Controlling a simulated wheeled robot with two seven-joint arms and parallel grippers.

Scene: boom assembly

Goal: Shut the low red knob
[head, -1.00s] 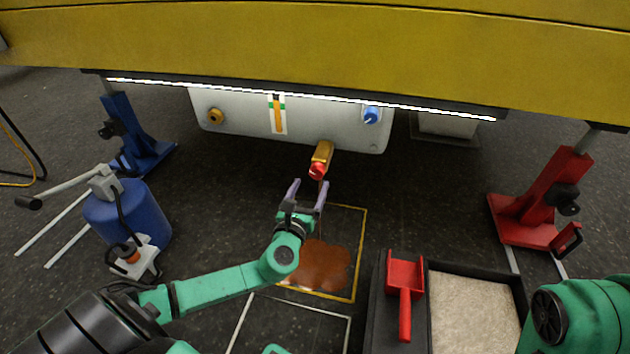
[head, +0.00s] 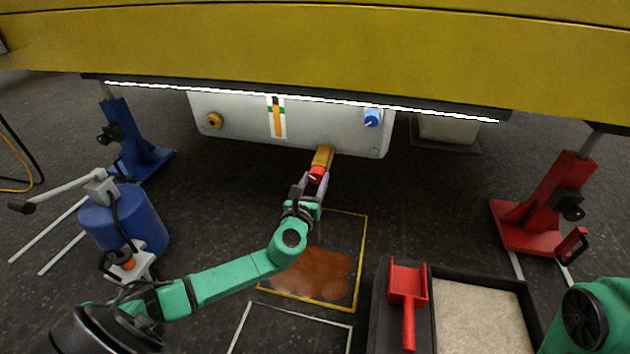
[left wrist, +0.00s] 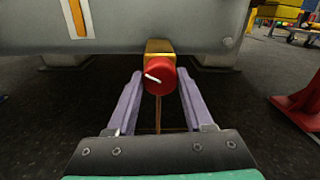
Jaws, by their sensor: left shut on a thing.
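The low red knob (head: 317,173) sits on the front end of a brass valve body (head: 323,156) below the grey tank (head: 330,125). In the left wrist view the knob (left wrist: 160,79) faces me, with a slanted white mark on its face. My left gripper (head: 312,182) reaches up to it from below, its two purple fingers on either side, shut on the knob. A thin brown stream (left wrist: 158,115) hangs below the knob. My right gripper is out of view; only a green part of my right arm shows at the lower right.
A brown puddle (head: 315,273) lies inside a yellow floor outline. The tank also has a blue knob (head: 372,118) and a brass fitting (head: 213,121). A red scoop (head: 408,290) and a tray of pale granules (head: 480,317) are at right. Blue and red stands flank the tank.

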